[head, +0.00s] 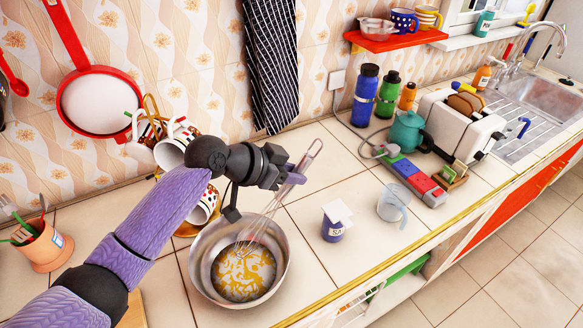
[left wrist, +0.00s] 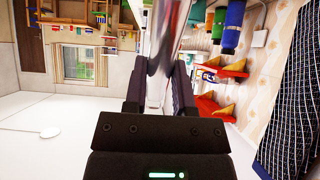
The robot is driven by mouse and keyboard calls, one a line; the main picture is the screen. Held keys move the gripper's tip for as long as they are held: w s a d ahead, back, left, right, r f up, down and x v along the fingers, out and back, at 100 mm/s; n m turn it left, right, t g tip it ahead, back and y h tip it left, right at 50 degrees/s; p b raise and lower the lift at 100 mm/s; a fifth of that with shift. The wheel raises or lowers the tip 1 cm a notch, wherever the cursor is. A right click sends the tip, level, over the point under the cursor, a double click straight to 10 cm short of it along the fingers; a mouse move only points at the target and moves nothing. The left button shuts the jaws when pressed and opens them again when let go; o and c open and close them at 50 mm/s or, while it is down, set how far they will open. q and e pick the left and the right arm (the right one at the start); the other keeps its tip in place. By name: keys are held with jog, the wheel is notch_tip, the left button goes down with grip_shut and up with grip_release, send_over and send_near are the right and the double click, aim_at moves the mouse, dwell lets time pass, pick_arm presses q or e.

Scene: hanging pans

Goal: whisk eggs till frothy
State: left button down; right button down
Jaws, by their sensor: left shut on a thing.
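A metal bowl (head: 198,262) stands on the tiled counter, with yellow and whitish egg mix (head: 243,274) inside. A wire whisk (head: 262,222) leans into the bowl, its wires in or just over the egg. My left gripper (head: 292,178) is shut on the whisk's handle above and to the right of the bowl. In the left wrist view the shiny handle (left wrist: 163,62) runs up between the two dark fingers. My right gripper is in neither view.
A small jar (head: 333,222) with a white lid and a clear measuring jug (head: 393,203) stand right of the bowl. Mugs on a rack (head: 155,125) stand behind it. A teal teapot (head: 408,131), a toaster (head: 462,125) and bottles (head: 366,95) are further right.

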pick_arm(q)
notch_tip(320, 180, down, 8)
jog(key=b, duration=0.5)
jog(key=shift+r, duration=0.15)
